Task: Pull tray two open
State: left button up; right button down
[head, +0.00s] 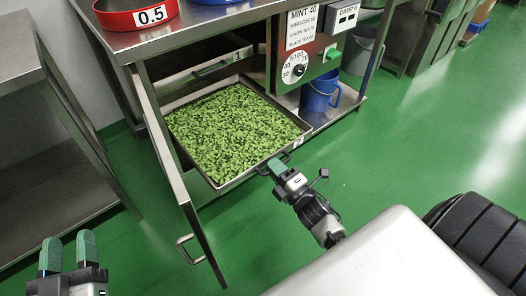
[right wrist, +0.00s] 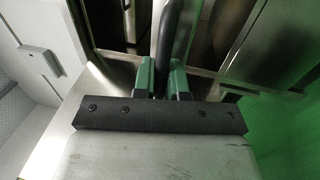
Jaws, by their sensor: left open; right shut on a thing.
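Tray two (head: 240,180) is a metal tray filled with green leaves. It sticks out of the cabinet's lower opening, and a tag on its front right corner reads 2. My right gripper (head: 276,166) is at the tray's front handle (head: 268,168) and shut on it. In the right wrist view the green fingers (right wrist: 162,80) close on both sides of a dark bar. My left gripper (head: 68,254) is open and empty at the lower left, well apart from the tray.
The cabinet door (head: 180,190) stands swung open left of the tray, with a handle (head: 186,248) low on it. A blue bucket (head: 320,94) stands on the lower shelf at the right. A steel table (head: 30,130) is at the left. Green floor in front is clear.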

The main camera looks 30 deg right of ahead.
pick_arm(q)
jog(key=shift+a+f+g+y+p, duration=0.15)
jog(key=shift+f+g+y, duration=0.1)
jog(key=shift+f+g, duration=0.45)
jog(key=shift+a+f+g+y+p, duration=0.15)
jog(key=shift+f+g+y, duration=0.1)
jog(key=shift+f+g, duration=0.45)
pick_arm(e)
jog(key=shift+r+v, duration=0.15)
jog(key=shift+v, duration=0.6)
jog(key=shift+r+v, duration=0.15)
jog(key=shift+v, duration=0.65)
pick_arm(q)
jog(key=shift+f, duration=0.1)
pick_arm(e)
jog(key=c, duration=1.2)
grip_release()
pick_arm(q)
jog(key=shift+d, duration=0.1)
jog(key=f+g, duration=0.2)
jog(key=s+a+f+g+y+p, duration=0.1)
jog(key=shift+s+f, duration=0.1)
jog(key=shift+f, duration=0.2)
pick_arm(e)
jog(key=v, duration=1.1)
